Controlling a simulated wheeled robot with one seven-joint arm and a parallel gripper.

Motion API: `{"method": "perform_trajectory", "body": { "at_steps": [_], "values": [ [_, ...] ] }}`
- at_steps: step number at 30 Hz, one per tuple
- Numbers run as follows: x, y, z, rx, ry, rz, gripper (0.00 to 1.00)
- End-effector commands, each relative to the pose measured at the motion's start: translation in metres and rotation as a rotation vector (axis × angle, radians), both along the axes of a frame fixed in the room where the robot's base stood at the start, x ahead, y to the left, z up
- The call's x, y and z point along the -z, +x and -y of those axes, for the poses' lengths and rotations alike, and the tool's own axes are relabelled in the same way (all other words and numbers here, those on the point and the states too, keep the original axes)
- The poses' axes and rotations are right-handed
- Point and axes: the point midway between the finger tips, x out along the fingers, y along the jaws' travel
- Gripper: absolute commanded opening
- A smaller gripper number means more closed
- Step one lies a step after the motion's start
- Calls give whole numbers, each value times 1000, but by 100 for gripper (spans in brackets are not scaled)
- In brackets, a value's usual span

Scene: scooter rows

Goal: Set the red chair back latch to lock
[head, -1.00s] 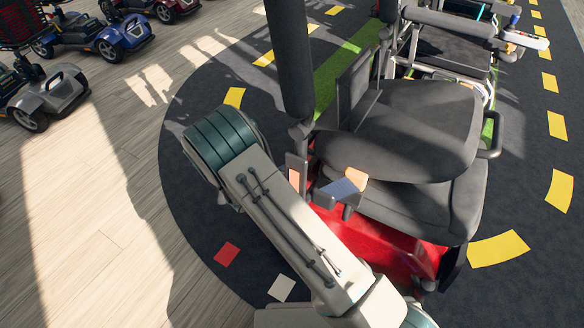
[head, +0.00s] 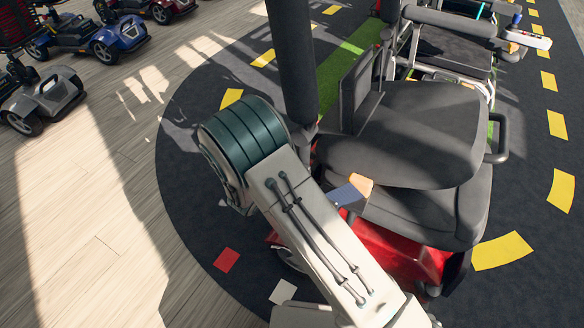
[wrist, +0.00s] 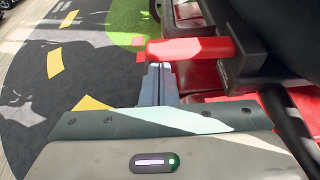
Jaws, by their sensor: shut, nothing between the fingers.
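My gripper (wrist: 158,68) is shut and empty. Its fingertips are just below the lever's left part in the picture; I cannot tell whether they touch it. Small lettering on the mount is unreadable.
A dark post (head: 292,65) stands beside the seat. Another chair with a metal frame (head: 451,55) is behind. Blue (head: 119,38) and silver (head: 40,97) scooters stand at the left. The wooden floor (head: 95,210) between them and my arm is clear.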

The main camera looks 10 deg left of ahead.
Motion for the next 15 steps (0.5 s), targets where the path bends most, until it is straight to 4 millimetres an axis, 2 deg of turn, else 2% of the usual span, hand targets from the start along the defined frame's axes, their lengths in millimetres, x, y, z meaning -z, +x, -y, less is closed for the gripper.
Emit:
{"method": "perform_trajectory", "body": {
  "at_steps": [6, 15],
  "values": [
    [-1, 3, 7, 13, -6, -2, 0],
    [-11, 3, 7, 13, -6, -2, 0]
  ]
}}
